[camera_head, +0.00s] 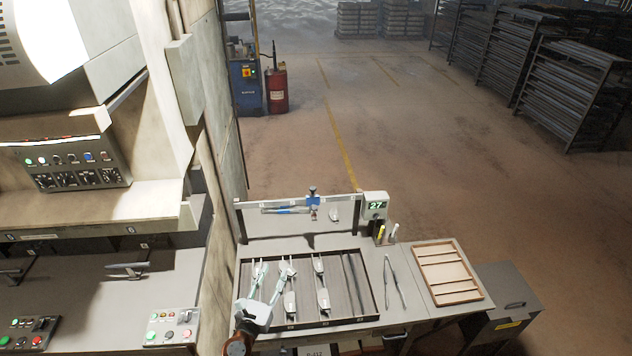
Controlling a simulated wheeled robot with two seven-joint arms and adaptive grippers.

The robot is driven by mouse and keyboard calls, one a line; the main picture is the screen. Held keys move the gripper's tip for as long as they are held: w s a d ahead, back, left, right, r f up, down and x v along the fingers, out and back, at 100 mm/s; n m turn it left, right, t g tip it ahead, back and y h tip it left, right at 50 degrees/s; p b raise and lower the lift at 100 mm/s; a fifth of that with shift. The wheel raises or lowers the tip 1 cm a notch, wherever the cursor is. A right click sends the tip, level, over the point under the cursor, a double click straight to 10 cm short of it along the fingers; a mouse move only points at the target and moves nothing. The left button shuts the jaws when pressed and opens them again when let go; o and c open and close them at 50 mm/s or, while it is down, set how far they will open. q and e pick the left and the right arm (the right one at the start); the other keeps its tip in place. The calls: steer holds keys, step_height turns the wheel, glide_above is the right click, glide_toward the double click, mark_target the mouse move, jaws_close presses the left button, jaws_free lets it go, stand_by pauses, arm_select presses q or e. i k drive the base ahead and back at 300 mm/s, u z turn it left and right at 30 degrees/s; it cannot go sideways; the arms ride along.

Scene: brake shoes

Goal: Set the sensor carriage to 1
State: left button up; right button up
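The sensor carriage (313,202) is a small blue block on the long horizontal rail (262,204) at the back of the workbench, right of the rail's middle. A grey display box (375,206) at the rail's right end shows green digits that look like 27. My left gripper (273,268) reaches up from the bottom over the left part of the tray. Its two pale fingers are spread, with nothing seen between them. It is in front of and below the carriage, apart from it. My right gripper is not in view.
A dark tray (374,300) holds several metal brake shoes (322,298) below the rail. Long pliers-like tongs (395,280) and a wooden compartment tray (447,272) lie to the right. A tall machine wall (215,120) stands close on the left.

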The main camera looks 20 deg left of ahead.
mark_target(313, 199)
steer(key=i, duration=1.25)
